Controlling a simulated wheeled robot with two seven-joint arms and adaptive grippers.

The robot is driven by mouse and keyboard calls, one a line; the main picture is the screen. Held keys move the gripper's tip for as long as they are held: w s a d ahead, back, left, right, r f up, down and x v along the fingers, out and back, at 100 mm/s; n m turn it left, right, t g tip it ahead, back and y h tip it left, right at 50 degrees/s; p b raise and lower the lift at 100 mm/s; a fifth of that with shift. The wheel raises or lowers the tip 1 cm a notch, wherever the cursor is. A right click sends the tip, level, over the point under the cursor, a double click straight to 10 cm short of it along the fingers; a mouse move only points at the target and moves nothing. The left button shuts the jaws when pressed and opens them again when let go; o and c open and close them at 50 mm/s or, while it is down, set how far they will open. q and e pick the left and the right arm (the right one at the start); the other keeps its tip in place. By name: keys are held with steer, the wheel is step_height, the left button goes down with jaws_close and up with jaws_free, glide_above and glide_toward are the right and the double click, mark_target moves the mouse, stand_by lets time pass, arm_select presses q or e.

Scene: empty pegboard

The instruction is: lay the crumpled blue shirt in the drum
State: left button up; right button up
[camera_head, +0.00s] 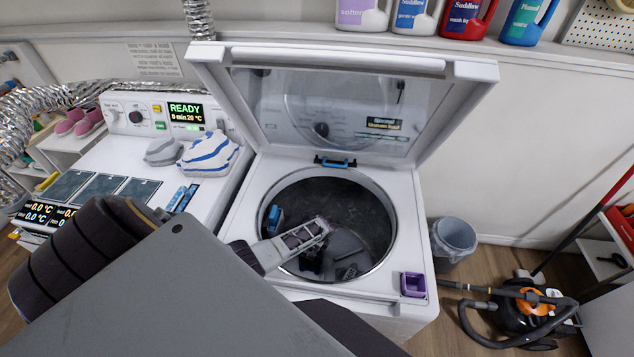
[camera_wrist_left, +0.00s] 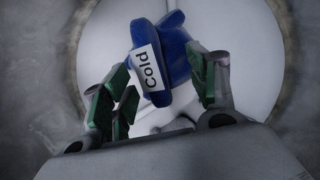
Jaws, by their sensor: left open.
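The washer's drum (camera_head: 370,205) is open under a raised lid. My left gripper (camera_head: 328,248) reaches into its mouth, jaws open. In the left wrist view, a blue lump with a white "Cold" label, which looks like the crumpled blue shirt (camera_wrist_left: 177,52), shows between the open fingers with their green pads. I cannot tell whether the pads touch it. In the head view, a small blue shape (camera_head: 273,218) shows at the drum's left side; I cannot tell if it is the shirt. My right gripper is not in view.
The glassy lid (camera_head: 330,110) stands up behind the drum. A blue-striped white cloth (camera_head: 208,152) and a grey cloth (camera_head: 162,151) lie on the left machine. A purple cup (camera_head: 413,285) is at the washer's front right corner. A bin (camera_head: 454,238) and vacuum (camera_head: 525,308) stand right.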

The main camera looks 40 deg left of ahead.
arm_select(q)
steer(key=shift+p+v, duration=0.4)
steer(key=shift+v, duration=1.2)
steer(key=shift+p+v, duration=0.45)
steer(key=shift+v, duration=2.5)
steer(key=shift+d, duration=0.1)
